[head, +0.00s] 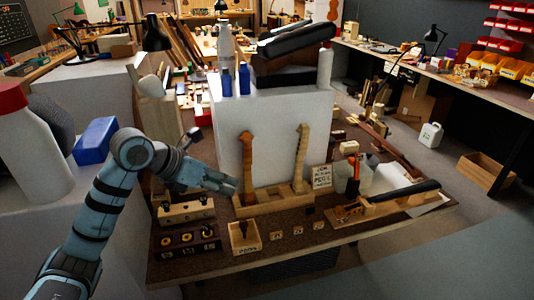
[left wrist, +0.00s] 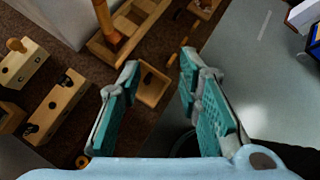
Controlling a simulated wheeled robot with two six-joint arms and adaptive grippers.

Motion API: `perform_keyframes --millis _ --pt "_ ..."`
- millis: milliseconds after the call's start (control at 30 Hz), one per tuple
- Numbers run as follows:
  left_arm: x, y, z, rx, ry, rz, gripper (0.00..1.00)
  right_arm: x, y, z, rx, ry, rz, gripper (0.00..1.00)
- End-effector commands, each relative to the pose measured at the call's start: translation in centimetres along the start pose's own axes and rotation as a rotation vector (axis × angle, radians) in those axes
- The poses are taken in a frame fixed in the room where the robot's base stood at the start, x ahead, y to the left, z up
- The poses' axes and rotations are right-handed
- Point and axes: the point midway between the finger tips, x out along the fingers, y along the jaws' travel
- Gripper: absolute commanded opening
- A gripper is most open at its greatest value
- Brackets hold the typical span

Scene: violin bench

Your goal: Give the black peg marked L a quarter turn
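My left gripper (head: 231,186) reaches in from the left, beside the left violin neck (head: 247,165). In the left wrist view the gripper (left wrist: 160,62) is open, its fingers apart with nothing between them. The two necks stand in a pale wooden stand (head: 272,203). A light wooden block (head: 186,211) with dark round spots lies left of the stand, and a dark block (head: 187,241) with yellow rings lies in front of it. I cannot make out the letter L, so which dark spot is the black peg is unclear. My right gripper is out of view.
A small wooden box (head: 245,239) stands before the stand; it also shows beyond my fingertips in the left wrist view (left wrist: 152,87). Several small marked tiles (head: 298,231) lie to its right. A white block (head: 275,135) rises behind the necks. Clamps and a long black piece (head: 402,191) occupy the right.

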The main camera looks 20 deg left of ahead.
Motion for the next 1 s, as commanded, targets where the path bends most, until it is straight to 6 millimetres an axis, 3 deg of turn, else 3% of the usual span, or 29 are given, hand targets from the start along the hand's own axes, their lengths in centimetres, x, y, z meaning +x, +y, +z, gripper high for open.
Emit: perform_keyframes --millis 200,400,500,867,967,1000 --pt "0.2 -5.4 3.5 0.014 -0.208 -0.234 0.32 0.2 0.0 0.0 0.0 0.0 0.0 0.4" --pt "-1.1 -10.6 6.3 -0.061 -0.425 -0.495 0.32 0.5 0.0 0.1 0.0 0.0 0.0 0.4" --pt "-2.0 -11.9 7.3 -0.121 -0.513 -0.593 0.32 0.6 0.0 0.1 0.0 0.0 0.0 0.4" --pt "-3.7 -13.3 8.6 -0.245 -0.64 -0.726 0.32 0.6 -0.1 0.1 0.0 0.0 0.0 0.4" --pt "-5.6 -13.9 9.2 -0.493 -0.792 -0.887 0.32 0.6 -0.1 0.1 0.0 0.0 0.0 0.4" --pt "-6.6 -12.9 9.2 -0.681 -0.881 -0.959 0.32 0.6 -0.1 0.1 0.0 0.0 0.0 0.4"
